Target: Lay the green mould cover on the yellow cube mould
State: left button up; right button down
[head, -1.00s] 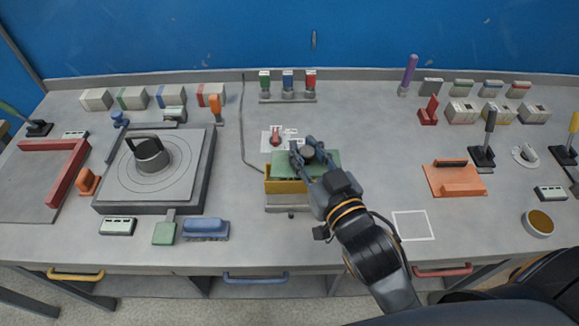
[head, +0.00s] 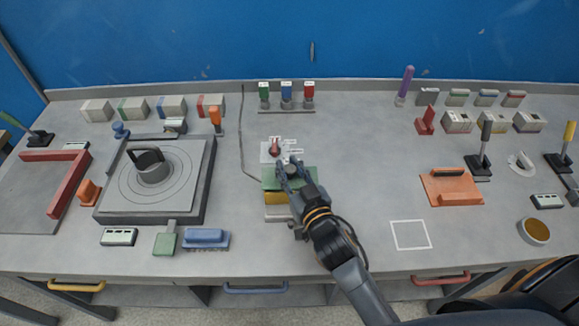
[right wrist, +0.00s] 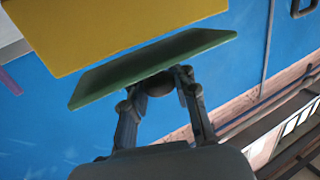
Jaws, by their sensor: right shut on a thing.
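The green mould cover (head: 302,180) is a flat plate with a dark round knob. My right gripper (head: 291,169) is shut on that knob, which also shows between the fingers in the right wrist view (right wrist: 165,84). My left gripper is not in view.
A white sheet with a red-handled item (head: 274,147) lies just behind the mould. A flow table (head: 185,205) stands to the left. An orange plate (head: 452,188) and a white outlined square (head: 410,235) lie to the right.

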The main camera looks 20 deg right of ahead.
jog(key=shift+f+b, duration=0.35)
jog(key=shift+f, duration=0.2)
jog(key=shift+f, duration=0.1)
jog(key=c, duration=1)
grip_release()
jog(key=shift+c, duration=0.2)
